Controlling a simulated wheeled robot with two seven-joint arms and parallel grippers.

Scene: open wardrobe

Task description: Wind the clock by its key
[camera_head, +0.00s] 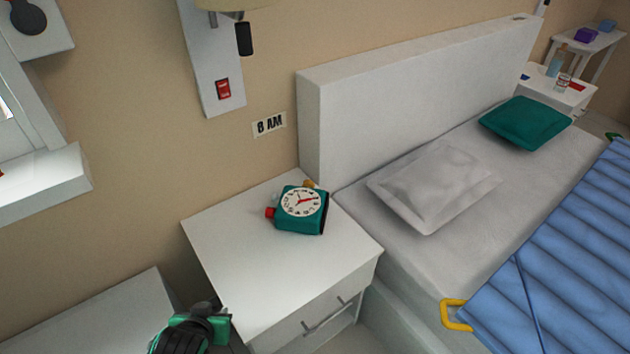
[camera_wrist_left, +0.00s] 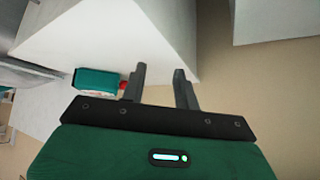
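A teal clock (camera_head: 301,210) with a white round face and red hands sits on the white nightstand (camera_head: 229,253). A red knob (camera_head: 270,213) sticks out on its left side and a yellow part (camera_head: 311,184) shows at its top right; I cannot tell for sure which is the key. My left gripper (camera_head: 213,314) is low in the head view, in front of and below the nightstand top, apart from the clock. In the left wrist view its two fingers (camera_wrist_left: 161,84) are spread with nothing between them, and the clock (camera_wrist_left: 97,80) shows beyond them to the left. My right gripper is not in view.
A bed with a white headboard (camera_head: 400,90), a grey pillow (camera_head: 434,185) and a blue cover (camera_head: 560,260) stands right of the nightstand. The nightstand top around the clock is clear.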

